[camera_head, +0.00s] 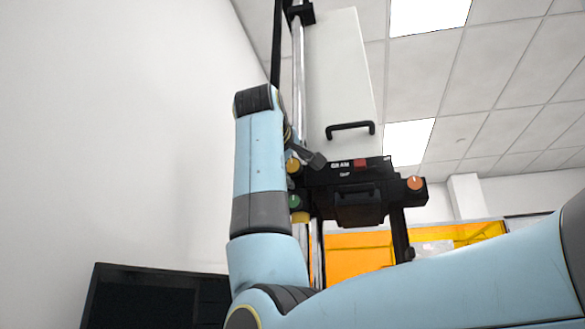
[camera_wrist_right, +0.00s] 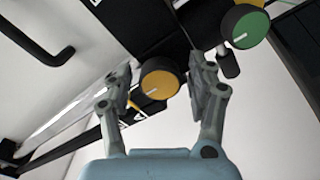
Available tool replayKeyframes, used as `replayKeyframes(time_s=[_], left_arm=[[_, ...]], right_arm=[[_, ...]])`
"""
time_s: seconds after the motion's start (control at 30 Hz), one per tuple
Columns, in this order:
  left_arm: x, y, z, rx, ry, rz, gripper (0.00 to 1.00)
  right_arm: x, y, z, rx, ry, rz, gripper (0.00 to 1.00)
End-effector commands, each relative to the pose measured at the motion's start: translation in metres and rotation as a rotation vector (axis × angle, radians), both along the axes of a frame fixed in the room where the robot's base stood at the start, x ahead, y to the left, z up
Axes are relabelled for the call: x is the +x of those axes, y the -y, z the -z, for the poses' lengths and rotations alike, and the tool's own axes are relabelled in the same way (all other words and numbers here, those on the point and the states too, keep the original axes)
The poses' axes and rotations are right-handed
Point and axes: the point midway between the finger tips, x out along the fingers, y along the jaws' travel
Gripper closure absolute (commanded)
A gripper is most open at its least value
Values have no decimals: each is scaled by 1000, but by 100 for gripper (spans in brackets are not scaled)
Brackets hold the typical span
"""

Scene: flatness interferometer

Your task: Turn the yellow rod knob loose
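The yellow knob (camera_head: 293,166) is on the left side of a black instrument head on a vertical rail. In the right wrist view the yellow knob (camera_wrist_right: 160,80) is round with a white pointer line and shows between my right fingertips. My right gripper (camera_wrist_right: 160,72) is open, with a small gap on each side of the knob; I cannot tell whether the tips reach past its face. In the head view the gripper (camera_head: 312,159) is partly hidden behind my wrist, beside the knob. My left gripper is not in view.
A green knob (camera_head: 295,201) sits just below the yellow one; it also shows in the wrist view (camera_wrist_right: 244,26). An orange knob (camera_head: 414,184) is on the right side. A white panel with a black handle (camera_head: 350,128) rises above. A dark screen (camera_head: 150,298) stands lower left.

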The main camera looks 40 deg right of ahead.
Motion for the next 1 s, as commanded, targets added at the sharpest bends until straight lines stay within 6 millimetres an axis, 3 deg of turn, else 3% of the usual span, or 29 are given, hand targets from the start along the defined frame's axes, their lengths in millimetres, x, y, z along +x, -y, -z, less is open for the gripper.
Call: replayKeyframes(time_s=[0.03,0.37,0.67,1.0], left_arm=[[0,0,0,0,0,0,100],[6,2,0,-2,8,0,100],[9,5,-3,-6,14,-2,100],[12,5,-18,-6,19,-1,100]], right_arm=[[0,0,0,0,0,0,52],[0,0,1,0,-2,0,94],[1,0,1,26,26,-1,94],[1,0,0,172,194,0,94]])
